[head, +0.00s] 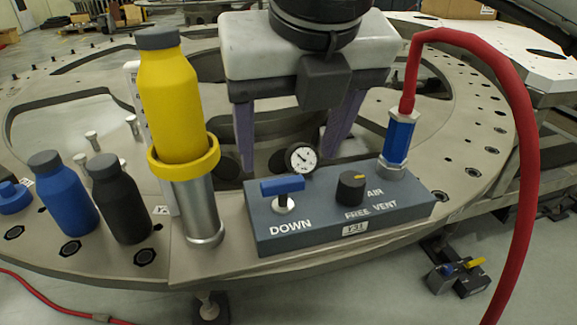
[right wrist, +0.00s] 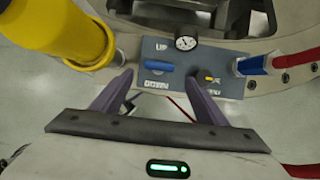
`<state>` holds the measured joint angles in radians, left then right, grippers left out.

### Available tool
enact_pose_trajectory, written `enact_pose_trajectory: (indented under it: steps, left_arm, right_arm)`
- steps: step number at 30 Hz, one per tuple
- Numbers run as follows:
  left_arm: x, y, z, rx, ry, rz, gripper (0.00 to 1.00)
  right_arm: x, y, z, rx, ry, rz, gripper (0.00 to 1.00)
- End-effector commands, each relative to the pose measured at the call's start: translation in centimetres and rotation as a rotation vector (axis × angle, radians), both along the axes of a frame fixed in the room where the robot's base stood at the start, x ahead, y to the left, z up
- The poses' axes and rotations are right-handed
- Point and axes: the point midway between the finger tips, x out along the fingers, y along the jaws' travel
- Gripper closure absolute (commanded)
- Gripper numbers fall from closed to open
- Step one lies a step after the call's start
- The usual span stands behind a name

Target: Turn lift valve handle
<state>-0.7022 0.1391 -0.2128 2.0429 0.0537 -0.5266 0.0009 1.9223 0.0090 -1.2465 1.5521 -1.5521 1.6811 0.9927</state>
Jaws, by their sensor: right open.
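The lift valve handle is a small blue bar (head: 282,186) on a silver stem, set on the left part of a grey control box (head: 400,211) near the word DOWN. In the right wrist view the blue handle (right wrist: 158,66) lies sideways between the words UP and DOWN. My right gripper (head: 288,165) has its two purple fingers spread, pointing down above and behind the box in the head view. In the right wrist view the open fingertips (right wrist: 158,77) frame the handle from either side, apart from it, with nothing between them. My left gripper is not in view.
A yellow bottle (head: 172,100) in a yellow-ringed metal post stands left of the box. A gauge (head: 301,158), a black knob (head: 351,188) and a blue fitting (head: 397,140) with a red hose (head: 527,130) are at the box. Blue and black bottles (head: 119,200) stand left.

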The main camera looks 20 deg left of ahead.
Motion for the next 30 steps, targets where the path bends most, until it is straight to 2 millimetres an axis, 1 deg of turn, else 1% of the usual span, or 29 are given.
enact_pose_trajectory:
  steps: [1,3,9,15,23,30]
  left_arm:
    - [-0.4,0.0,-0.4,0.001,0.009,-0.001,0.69]
    - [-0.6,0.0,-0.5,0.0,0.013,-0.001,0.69]
    - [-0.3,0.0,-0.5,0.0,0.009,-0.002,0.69]
    - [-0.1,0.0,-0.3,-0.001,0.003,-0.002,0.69]
    - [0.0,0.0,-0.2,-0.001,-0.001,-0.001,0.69]
    - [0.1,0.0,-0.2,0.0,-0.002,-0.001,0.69]
  right_arm:
    - [0.3,0.2,-1.2,-0.002,0.005,0.0,0.33]
    - [0.7,0.5,-2.4,-0.001,0.004,0.002,0.33]
    - [1.7,1.2,-5.2,0.0,0.004,0.001,0.33]
    - [2.1,1.5,-6.3,0.001,0.002,0.002,0.33]
    - [2.2,1.5,-6.4,0.001,0.002,0.002,0.33]
    - [2.2,1.5,-6.4,0.001,0.002,0.002,0.73]
